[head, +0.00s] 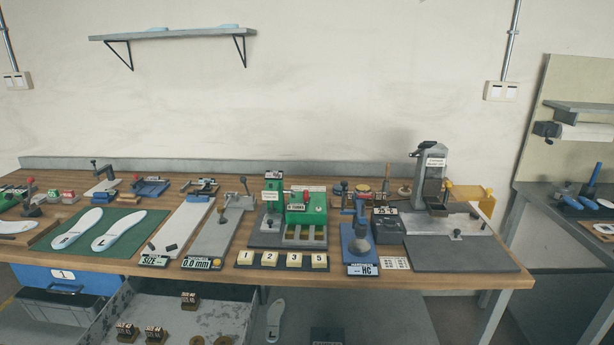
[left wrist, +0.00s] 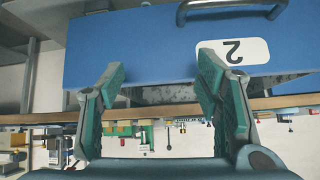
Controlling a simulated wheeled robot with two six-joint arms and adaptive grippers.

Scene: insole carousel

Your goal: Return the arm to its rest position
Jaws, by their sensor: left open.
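My left gripper (left wrist: 162,78) shows in the left wrist view with its two teal fingers spread apart. It is open and nothing is between the fingers. Behind the fingertips is a blue drawer front (left wrist: 140,45) with a handle and an upside-down label reading 2. I cannot tell how far the fingers are from it. Neither arm shows in the head view, and my right gripper is in no view.
In the head view a wooden workbench (head: 505,275) carries a green mat (head: 50,237) with two white insoles, several fixtures and number blocks. A blue drawer (head: 95,280) labelled 1 and an open grey drawer (head: 235,315) are below. A shelf (head: 175,34) hangs above.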

